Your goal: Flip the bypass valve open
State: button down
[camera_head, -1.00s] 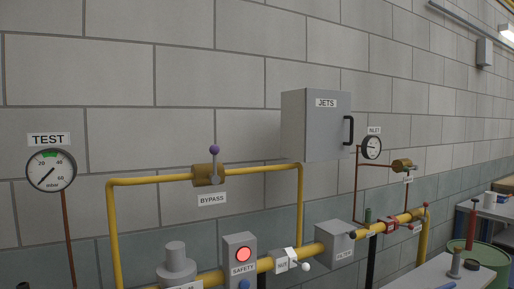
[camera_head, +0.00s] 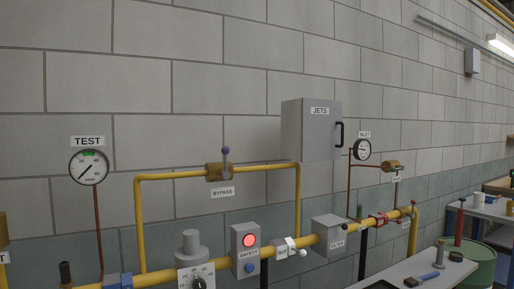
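The bypass valve (camera_head: 219,172) is a brass body on the raised yellow pipe loop, above a white BYPASS label (camera_head: 222,193). Its grey lever (camera_head: 225,161) with a purple knob (camera_head: 225,149) stands upright, across the horizontal pipe. My gripper is not in view, and nothing touches the lever.
Below runs the main yellow pipe with a SAFETY box (camera_head: 245,251) whose red light is lit, and a grey FILTER box (camera_head: 329,235). A JETS cabinet (camera_head: 307,130) juts from the wall right of the valve. A TEST gauge (camera_head: 89,167) hangs left. A bench (camera_head: 400,270) stands lower right.

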aim_at(226, 175)
jog(key=u, duration=0.1)
jog(key=i, duration=0.95)
jog(key=z, duration=0.05)
